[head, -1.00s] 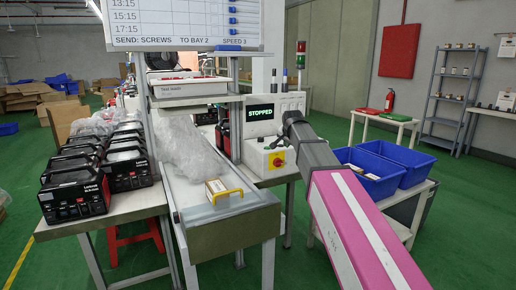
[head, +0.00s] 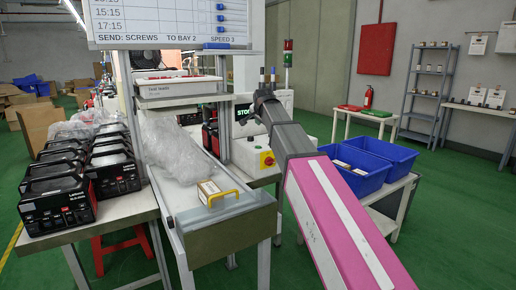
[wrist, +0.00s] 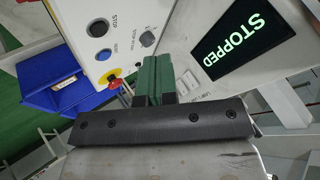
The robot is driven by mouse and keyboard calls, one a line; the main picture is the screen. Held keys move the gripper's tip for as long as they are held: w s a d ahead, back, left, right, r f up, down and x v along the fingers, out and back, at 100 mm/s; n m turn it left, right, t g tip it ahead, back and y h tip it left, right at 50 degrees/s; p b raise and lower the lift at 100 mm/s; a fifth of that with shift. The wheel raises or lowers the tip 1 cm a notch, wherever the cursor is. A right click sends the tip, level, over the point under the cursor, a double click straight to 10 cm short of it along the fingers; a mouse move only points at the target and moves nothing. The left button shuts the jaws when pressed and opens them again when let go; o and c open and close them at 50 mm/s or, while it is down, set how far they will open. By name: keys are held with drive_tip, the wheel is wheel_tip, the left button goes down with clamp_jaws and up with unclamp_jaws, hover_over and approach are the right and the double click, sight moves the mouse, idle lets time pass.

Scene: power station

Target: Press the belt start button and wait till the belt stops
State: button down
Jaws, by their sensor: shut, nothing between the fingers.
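The control box (wrist: 118,20) fills the upper left of the wrist view. It has a black button (wrist: 97,28) marked STOP, a blue button (wrist: 103,54), a dark knob (wrist: 147,39) and a red emergency stop (wrist: 113,78) on yellow. I cannot make out a start label; part of the box is behind my gripper. My gripper (wrist: 154,66), with green fingers, is shut and empty in front of the box; contact cannot be told. The display (wrist: 235,38) reads STOPPED. In the head view the belt (head: 190,195) carries a yellow-handled box (head: 217,193) near its end.
Blue bins (head: 375,160) stand on a table right of my arm. Black machines (head: 60,195) crowd the left table. Clear wrapping (head: 168,145) hangs over the belt. A whiteboard (head: 170,22) is above. Green floor is open at the right.

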sight(260, 147)
drive_tip(key=shift+f, duration=4.25)
drive_tip(key=shift+f, duration=0.15)
drive_tip(key=shift+f, duration=0.3)
